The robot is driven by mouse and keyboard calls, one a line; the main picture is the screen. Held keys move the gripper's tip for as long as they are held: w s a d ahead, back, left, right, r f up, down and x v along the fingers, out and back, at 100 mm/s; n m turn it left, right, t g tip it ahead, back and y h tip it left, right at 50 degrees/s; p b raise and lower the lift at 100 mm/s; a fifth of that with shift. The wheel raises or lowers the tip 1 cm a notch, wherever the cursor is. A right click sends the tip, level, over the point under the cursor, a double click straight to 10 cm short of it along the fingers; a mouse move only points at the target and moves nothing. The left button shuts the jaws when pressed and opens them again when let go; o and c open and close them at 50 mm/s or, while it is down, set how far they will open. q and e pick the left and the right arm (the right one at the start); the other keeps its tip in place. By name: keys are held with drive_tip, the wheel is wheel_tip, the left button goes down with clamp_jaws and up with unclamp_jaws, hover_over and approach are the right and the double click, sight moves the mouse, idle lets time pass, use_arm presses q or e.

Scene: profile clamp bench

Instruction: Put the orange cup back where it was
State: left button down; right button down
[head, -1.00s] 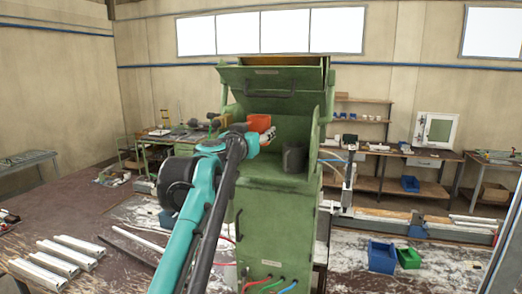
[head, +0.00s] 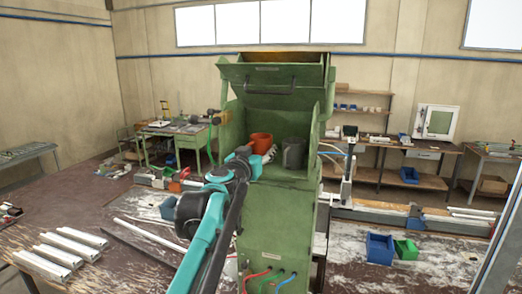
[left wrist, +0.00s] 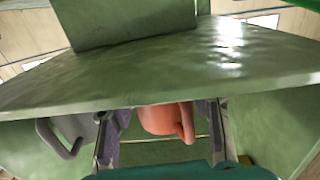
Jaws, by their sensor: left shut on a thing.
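The orange cup (head: 261,143) is inside the open green cabinet (head: 272,220), low over or on its floor, and looks upright. A dark grey mug (head: 293,153) stands to its right in the head view. In the left wrist view the orange cup (left wrist: 160,119) sits between the two fingers of my left gripper (left wrist: 162,125), which is shut on it. The grey mug (left wrist: 75,128) shows at the left there. My left gripper (head: 262,156) hides the cup's lower part in the head view, so contact with the floor cannot be told. My right gripper is out of view.
The cabinet's raised green flap (head: 272,78) with a dark handle hangs above the opening. The cabinet's side walls stand close on both sides. Metal profiles (head: 62,252) lie on the bench at left. Blue (head: 380,248) and green (head: 406,249) bins stand at right.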

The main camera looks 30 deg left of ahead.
use_arm(q)
drive_tip(key=shift+f, duration=0.15)
drive_tip(key=c, duration=0.8)
unclamp_jaws()
drive_tip(key=shift+o, duration=0.5)
drive_tip(key=shift+s+r, duration=0.15)
drive_tip(key=shift+r, duration=0.1)
drive_tip(key=s+d+b, duration=0.2)
drive_tip(key=s, duration=0.9)
drive_tip(key=shift+s, duration=0.25)
drive_tip(key=shift+d, duration=0.1)
